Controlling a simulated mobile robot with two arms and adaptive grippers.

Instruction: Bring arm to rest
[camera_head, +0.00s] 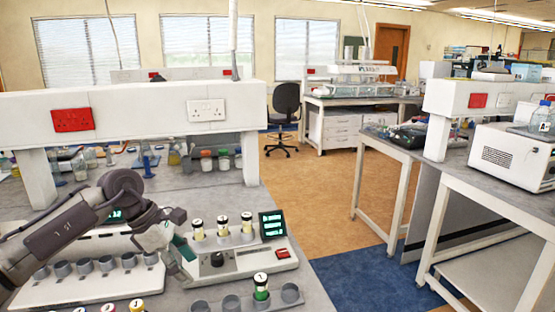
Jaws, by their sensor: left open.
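My left arm comes in from the left over the lab bench. My left gripper (184,266) is open, with its fingers low at the left end of a white instrument (246,262) that has a black knob, a red switch and a small dark screen with green text. I cannot tell whether the fingers touch the instrument. I see nothing held between them. My right gripper is out of view.
A rack of grey cups (85,266) lies left, partly behind my arm. A green-banded vial (261,287) stands in a front holder among empty cups. A white shelf beam (130,108) spans the bench behind. A white box-shaped device (510,153) is on the right bench; open floor lies between.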

